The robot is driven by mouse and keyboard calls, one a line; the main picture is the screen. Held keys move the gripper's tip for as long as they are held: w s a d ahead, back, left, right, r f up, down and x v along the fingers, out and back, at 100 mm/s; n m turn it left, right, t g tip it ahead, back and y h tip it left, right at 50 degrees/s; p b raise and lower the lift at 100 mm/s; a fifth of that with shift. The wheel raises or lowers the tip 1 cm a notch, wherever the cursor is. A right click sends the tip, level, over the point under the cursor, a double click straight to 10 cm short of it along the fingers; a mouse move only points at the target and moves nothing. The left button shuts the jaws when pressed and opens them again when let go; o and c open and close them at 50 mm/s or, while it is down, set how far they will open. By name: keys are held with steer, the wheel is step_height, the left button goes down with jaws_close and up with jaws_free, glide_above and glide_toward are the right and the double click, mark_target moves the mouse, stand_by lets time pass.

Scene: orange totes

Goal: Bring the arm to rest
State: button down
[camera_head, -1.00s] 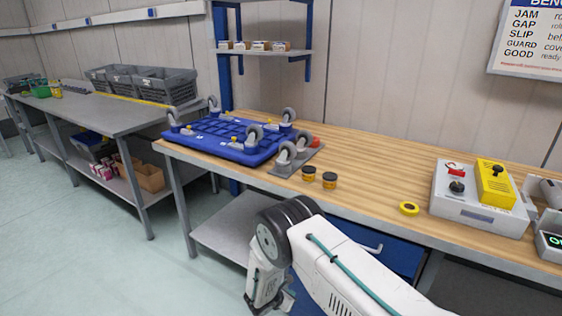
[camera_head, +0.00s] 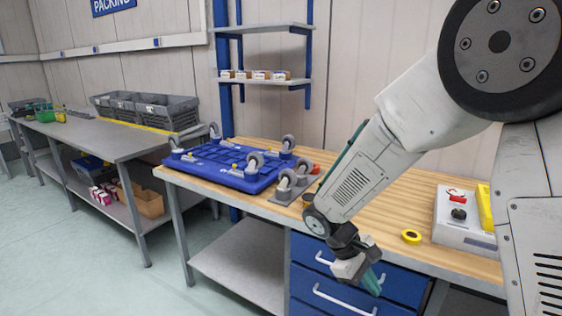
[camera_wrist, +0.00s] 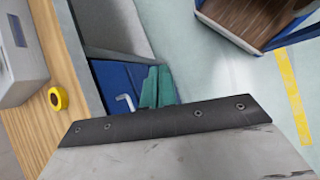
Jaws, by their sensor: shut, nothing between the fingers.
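My gripper (camera_head: 370,281) hangs in front of the workbench's blue drawers in the head view, pointing down with its green fingers together. It is shut and empty. In the wrist view its green fingers (camera_wrist: 152,88) show side by side beyond the dark wrist edge, in front of a blue drawer with a pale handle. My white arm reaches down from the upper right of the head view and hides part of the bench top.
The wooden workbench (camera_head: 405,205) holds an upturned blue dolly (camera_head: 228,163) with grey casters, a yellow tape roll (camera_head: 411,236) and a grey control box (camera_head: 460,222). Blue drawers (camera_head: 330,285) sit under it. A grey table (camera_head: 85,135) with crates stands left. Floor at left is clear.

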steer(key=s+d+r+m+t+y, duration=0.1)
steer(key=s+d+r+m+y, duration=0.1)
steer(key=s+r, duration=0.4)
steer(key=s+d+r+m+t+y, duration=0.1)
steer(key=s+r+m, duration=0.3)
steer(key=s, duration=0.5)
steer(key=s+d+r+m+t+y, duration=0.1)
steer(key=s+d+r+m+y, duration=0.1)
steer(key=s+r, duration=0.5)
steer(key=shift+s+d+r+m+t+y, duration=0.25)
steer(key=shift+d+r+m+t+y, duration=0.15)
steer(key=shift+r+y, duration=0.35)
